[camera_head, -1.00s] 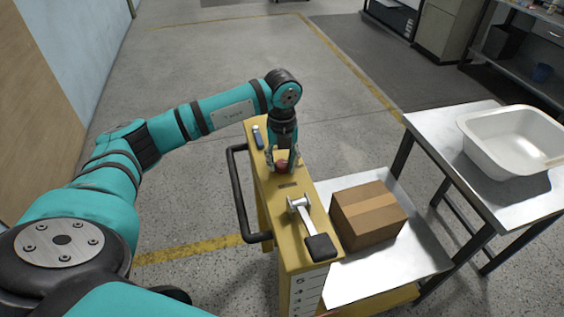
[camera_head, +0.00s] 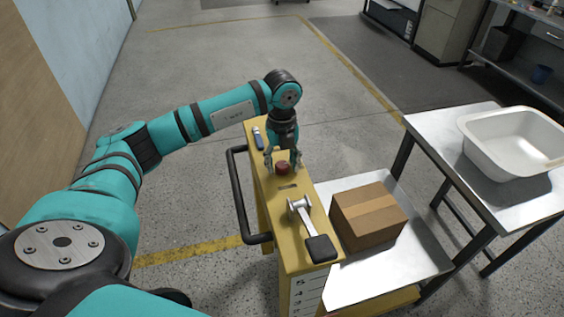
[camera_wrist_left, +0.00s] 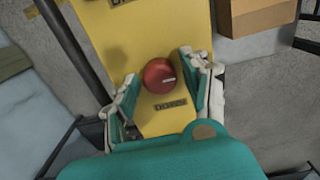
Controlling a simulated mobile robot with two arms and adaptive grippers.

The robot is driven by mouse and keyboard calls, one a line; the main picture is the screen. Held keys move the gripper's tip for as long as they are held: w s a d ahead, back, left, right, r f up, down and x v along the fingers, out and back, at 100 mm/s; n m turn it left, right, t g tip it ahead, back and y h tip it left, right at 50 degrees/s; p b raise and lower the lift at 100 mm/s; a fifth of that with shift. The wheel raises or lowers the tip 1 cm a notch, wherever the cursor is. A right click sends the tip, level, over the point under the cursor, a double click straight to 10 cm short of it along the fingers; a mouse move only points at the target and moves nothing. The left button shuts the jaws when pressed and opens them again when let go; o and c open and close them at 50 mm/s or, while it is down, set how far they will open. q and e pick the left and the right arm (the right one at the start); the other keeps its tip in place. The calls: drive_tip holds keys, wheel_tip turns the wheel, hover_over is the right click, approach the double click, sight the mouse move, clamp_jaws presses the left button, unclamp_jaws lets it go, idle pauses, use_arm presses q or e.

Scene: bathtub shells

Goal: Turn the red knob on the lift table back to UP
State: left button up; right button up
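The red knob (camera_head: 283,168) sits on the yellow top of the lift table (camera_head: 265,185). It also shows in the left wrist view (camera_wrist_left: 159,75), with a short white mark on its right side. A dark label (camera_wrist_left: 170,105) lies just below it there, too blurred to read surely. My left gripper (camera_head: 283,160) points down over the knob. In the left wrist view its fingers (camera_wrist_left: 160,85) are spread on either side of the knob, with gaps, not touching it. My right gripper is not in view.
A lever with a black end (camera_head: 320,247) and a dark side handle (camera_head: 240,205) are on the lift table. A small blue item (camera_head: 258,138) lies behind the knob. A cardboard box (camera_head: 368,215) rests on the metal platform. A white tub (camera_head: 510,140) stands on the right-hand table.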

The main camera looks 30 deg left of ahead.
sight(282, 164)
use_arm(q)
drive_tip(key=shift+o, duration=0.5)
wheel_tip(282, 164, up, 12)
idle(0.3)
idle(0.4)
